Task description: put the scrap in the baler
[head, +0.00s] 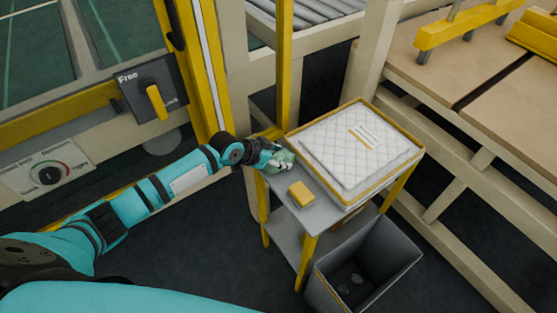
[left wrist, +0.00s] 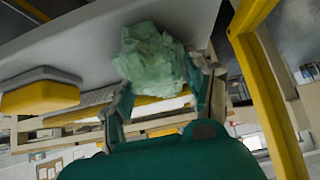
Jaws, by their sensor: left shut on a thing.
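The scrap (head: 281,160) is a crumpled pale green piece at the left edge of a small grey cart top (head: 322,214). It also shows large in the left wrist view (left wrist: 150,58), between the two fingers. My left gripper (head: 268,157) is shut on the scrap, close to the cart's edge. Whether the scrap touches the cart top is hard to tell. No part is labelled as the baler; a yellow-framed machine with a black "Free" switch (head: 153,92) stands at the left. My right gripper is not in view.
A yellow block (head: 301,194) lies on the cart in front of the scrap. A yellow-rimmed tray (head: 407,161) with a white quilted pad takes up the cart's back. An open grey bin (head: 327,289) stands on the floor at the cart's front right. A yellow post (head: 284,70) rises behind the gripper.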

